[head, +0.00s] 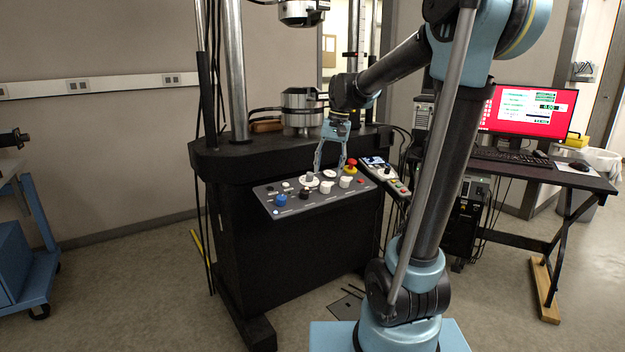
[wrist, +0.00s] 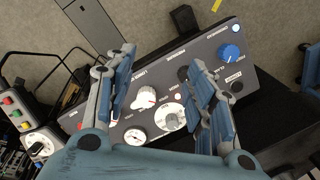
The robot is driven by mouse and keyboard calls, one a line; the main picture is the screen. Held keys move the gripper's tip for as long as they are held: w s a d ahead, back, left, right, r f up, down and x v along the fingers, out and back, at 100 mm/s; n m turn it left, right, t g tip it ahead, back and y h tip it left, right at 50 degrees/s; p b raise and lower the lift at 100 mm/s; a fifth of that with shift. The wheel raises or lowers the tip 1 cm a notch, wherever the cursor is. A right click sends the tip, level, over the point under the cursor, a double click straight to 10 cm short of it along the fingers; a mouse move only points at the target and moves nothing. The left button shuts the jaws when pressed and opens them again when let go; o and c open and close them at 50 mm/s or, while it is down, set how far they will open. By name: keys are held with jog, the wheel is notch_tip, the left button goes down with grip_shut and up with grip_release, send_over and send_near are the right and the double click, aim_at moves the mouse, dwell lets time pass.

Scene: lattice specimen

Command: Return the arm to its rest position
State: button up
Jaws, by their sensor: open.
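My gripper (head: 330,165) is open at the end of my blue and dark arm, just above the grey control panel (head: 322,203) on the front of the black testing machine. In the wrist view my gripper (wrist: 165,90) has its two blue-padded fingers apart, with panel knobs showing between them. A white-rimmed knob (wrist: 168,117) lies nearest below the gap, beside the right finger. I cannot tell whether a fingertip touches the panel. Nothing is seen held.
The panel has a blue knob (head: 281,200) and a red button (head: 351,163). A pendant with coloured buttons (head: 398,184) sits beside it. Steel columns (head: 233,70) rise behind. A desk with a red-screened monitor (head: 527,108) is at right, and a blue cart (head: 15,262) at left.

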jog(key=s+d+f, duration=0.4)
jog(key=s+f, duration=0.1)
jog(key=s, duration=0.3)
jog(key=s+d+f+n+t+h, duration=0.1)
jog(key=s+d+f, duration=0.4)
jog(key=s, duration=0.4)
jog(key=s+d+f+t, duration=0.1)
jog(key=s+d+f, duration=0.4)
jog(key=s+f, duration=0.2)
jog(key=shift+s+n+h, duration=0.3)
jog(key=shift+s+h, duration=0.1)
jog(key=shift+s, duration=0.45)
jog(key=shift+f, duration=0.1)
jog(key=shift+w+f, duration=0.2)
jog(key=shift+w, duration=0.2)
